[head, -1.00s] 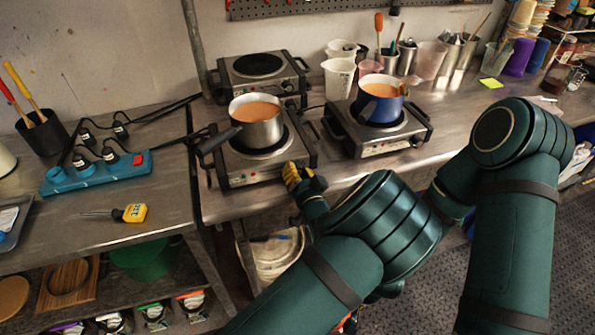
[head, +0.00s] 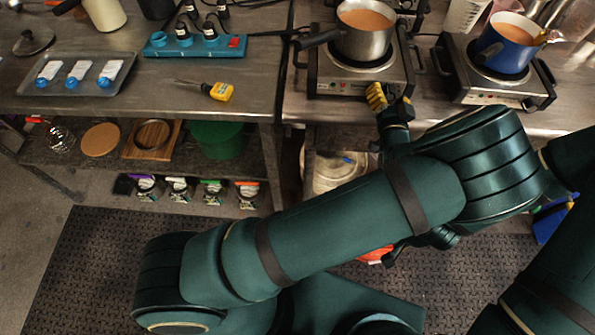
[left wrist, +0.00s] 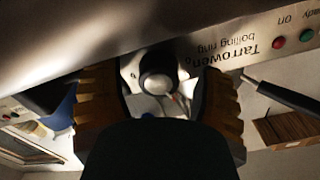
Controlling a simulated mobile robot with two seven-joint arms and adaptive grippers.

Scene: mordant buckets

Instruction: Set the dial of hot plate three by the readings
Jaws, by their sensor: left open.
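A hot plate (head: 325,86) bears a steel pot (head: 364,40) of orange liquid, its dark handle pointing left. Another hot plate (head: 500,98) at right bears a blue pot (head: 503,52) of orange liquid. I see no plate numbers. My left gripper (head: 377,97), with yellow fingers, is at the front panel of the steel pot's plate. In the left wrist view a rounded dial (left wrist: 157,75) shows between the open fingers; I cannot tell whether they touch it. Upside-down lettering (left wrist: 222,52) reads "Tarrowen boiling ring". A yellow thermometer (head: 221,91) lies on the left table, its reading too small. My right gripper is not in view.
A blue power strip (head: 195,46) with plugs and a grey tray (head: 60,88) are on the left table. The shelf below holds a green bucket (head: 216,138) and a wooden board (head: 152,139). A pale bucket (head: 335,172) stands under the hot-plate bench.

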